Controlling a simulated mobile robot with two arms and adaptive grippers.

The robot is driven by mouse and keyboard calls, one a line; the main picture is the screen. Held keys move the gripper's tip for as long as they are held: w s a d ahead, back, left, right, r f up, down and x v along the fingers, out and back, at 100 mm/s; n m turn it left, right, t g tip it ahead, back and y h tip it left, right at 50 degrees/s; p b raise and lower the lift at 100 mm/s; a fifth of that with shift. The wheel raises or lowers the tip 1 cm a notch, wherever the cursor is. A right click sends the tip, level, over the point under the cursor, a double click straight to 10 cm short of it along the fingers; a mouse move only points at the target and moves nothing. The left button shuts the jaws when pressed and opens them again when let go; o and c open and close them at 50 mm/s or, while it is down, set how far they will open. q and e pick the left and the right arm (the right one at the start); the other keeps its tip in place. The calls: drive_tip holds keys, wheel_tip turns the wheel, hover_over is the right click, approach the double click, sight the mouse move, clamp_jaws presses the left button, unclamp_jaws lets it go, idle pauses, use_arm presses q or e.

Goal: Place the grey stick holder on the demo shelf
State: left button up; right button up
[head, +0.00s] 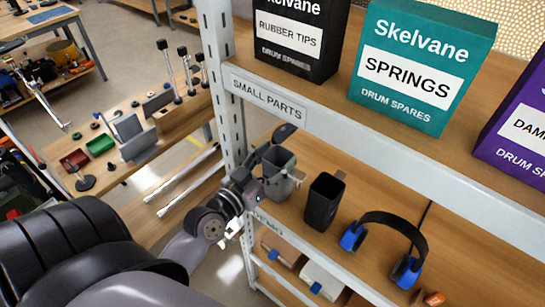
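The grey stick holder (279,184) is an open-topped square cup, seen near the left post of the shelf unit. My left gripper (266,168) is at its left side, with the fingers against the cup, and appears shut on it. The fingertips are partly hidden. The cup is over the left end of the lower wooden shelf (290,222), whose front label is partly covered by my gripper and reads as "DEMO". I cannot tell whether the cup's base touches the shelf. My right gripper is out of view.
A black stick holder (325,202) stands just right of the grey one, and blue-and-black headphones (385,232) lie further right. The upper shelf edge (268,98), labelled "SMALL PARTS", runs above and carries boxes. The metal post (226,90) is close on the left.

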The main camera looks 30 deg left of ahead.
use_arm(q)
drive_tip(key=o, duration=0.4)
drive_tip(key=shift+r, duration=0.1)
drive_tip(key=s+b, duration=0.1)
drive_tip(key=s, duration=0.3)
drive_tip(key=s+b, duration=0.2)
drive_tip(key=s, duration=0.2)
drive_tip(key=s+b, duration=0.1)
drive_tip(key=s, duration=0.3)
drive_tip(key=shift+a+r, duration=0.1)
drive_tip(key=shift+a, duration=0.3)
